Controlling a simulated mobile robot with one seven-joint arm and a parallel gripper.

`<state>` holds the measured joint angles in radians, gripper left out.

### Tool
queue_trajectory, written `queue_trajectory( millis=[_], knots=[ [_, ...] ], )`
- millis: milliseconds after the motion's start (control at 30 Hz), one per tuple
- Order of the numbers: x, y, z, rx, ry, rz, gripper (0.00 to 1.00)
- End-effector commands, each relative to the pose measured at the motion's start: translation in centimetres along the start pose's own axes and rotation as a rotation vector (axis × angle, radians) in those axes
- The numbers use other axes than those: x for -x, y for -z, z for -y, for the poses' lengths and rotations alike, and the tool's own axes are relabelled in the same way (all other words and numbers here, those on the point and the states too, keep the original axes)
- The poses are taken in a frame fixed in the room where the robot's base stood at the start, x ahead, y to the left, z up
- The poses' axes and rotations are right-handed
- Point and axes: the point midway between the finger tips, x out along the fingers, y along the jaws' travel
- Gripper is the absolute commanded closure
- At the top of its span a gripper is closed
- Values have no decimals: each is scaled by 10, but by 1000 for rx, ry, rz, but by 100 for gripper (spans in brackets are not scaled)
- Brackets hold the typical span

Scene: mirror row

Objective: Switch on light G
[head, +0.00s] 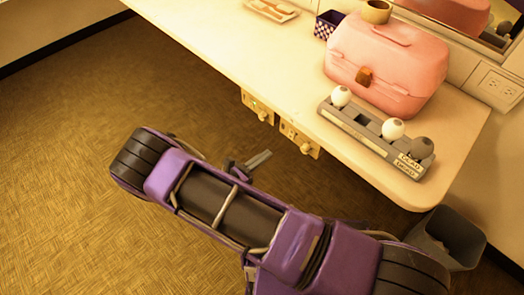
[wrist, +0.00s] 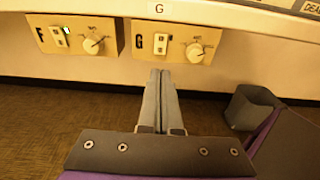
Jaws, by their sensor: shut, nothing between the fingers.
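The panel marked G (wrist: 178,41) is a cream plate under the counter edge, with a small pale rocker switch (wrist: 161,43) and a round white knob (wrist: 197,51). A G label (wrist: 158,9) sits on the counter edge above it. In the head view panel G (head: 299,140) is the right one of two. My gripper (wrist: 160,72) is shut and empty. Its fingertips are just below the switch in the wrist view, apparently clear of the panel. In the head view my gripper (head: 265,156) is left of and below panel G. The light itself cannot be made out.
Panel F (wrist: 75,34), of the same kind, is to the left. On the counter (head: 240,50) stand a pink case (head: 390,62) and a grey bulb tray (head: 365,138). A grey bin (wrist: 248,108) stands on the floor at right. Open floor lies left.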

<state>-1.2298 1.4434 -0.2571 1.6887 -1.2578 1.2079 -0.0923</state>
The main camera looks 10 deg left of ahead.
Motion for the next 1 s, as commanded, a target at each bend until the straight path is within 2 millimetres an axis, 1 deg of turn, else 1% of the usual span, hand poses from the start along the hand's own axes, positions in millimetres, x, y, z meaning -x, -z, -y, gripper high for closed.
queue_trajectory(
  millis=[33,200,400,600,1000],
  knots=[
    [-13,0,1,0,4,2,100],
    [-49,0,0,0,2,2,100],
    [-81,0,0,-2,2,2,100],
    [-95,0,0,-2,0,1,100],
    [-96,0,-1,-2,-1,3,100]
  ],
)
